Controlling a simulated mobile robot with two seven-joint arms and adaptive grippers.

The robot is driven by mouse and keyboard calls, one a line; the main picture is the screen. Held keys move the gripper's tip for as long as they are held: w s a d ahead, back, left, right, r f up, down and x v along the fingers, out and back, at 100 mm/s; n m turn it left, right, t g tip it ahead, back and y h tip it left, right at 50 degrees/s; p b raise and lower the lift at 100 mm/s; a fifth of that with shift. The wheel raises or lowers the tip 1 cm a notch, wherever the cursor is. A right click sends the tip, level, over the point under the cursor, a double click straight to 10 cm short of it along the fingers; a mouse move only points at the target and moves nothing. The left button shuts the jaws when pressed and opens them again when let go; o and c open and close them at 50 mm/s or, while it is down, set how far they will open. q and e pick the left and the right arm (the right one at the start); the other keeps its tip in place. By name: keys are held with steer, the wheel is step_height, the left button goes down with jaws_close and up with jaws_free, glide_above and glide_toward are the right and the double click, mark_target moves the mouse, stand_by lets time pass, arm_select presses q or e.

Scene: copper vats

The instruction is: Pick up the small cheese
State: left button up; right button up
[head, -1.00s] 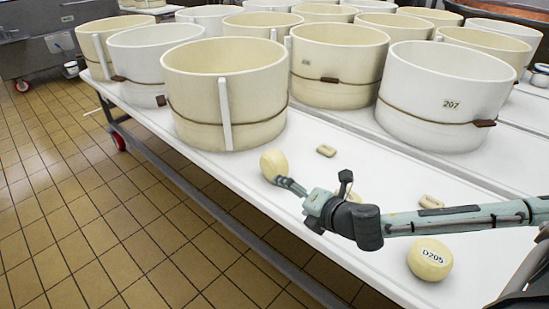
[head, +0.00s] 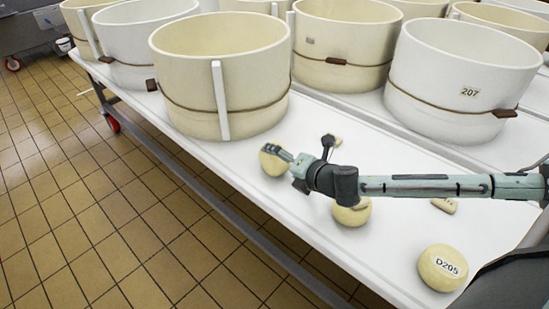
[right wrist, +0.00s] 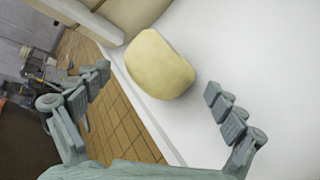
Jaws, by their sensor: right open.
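A small round pale-yellow cheese (head: 272,163) stands near the front edge of the white table, below the large cream mould. My right gripper (head: 284,154) is at this cheese in the head view and hides part of it. In the right wrist view the cheese (right wrist: 158,65) lies ahead of the open fingers (right wrist: 165,95), with clear space on its right side. I cannot tell whether a finger touches it. Another small cheese (head: 352,216) is partly hidden behind my right arm. A third one marked D205 (head: 442,267) lies at the front right. My left gripper is not in view.
Large cream moulds (head: 190,85) and a white mould marked 207 (head: 430,85) stand behind on the white table (head: 290,225). Small light blocks (head: 445,205) lie near my arm. The table's front edge drops to a tiled floor (head: 100,220).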

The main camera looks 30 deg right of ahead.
steer(key=shift+x, duration=0.8)
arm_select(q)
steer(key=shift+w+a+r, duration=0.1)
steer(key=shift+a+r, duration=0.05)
arm_select(e)
steer(key=shift+c, duration=0.6)
steer(key=c, duration=1.2)
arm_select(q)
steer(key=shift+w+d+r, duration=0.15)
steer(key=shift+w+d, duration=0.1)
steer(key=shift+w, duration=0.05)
arm_select(e)
steer(key=shift+c, duration=0.2)
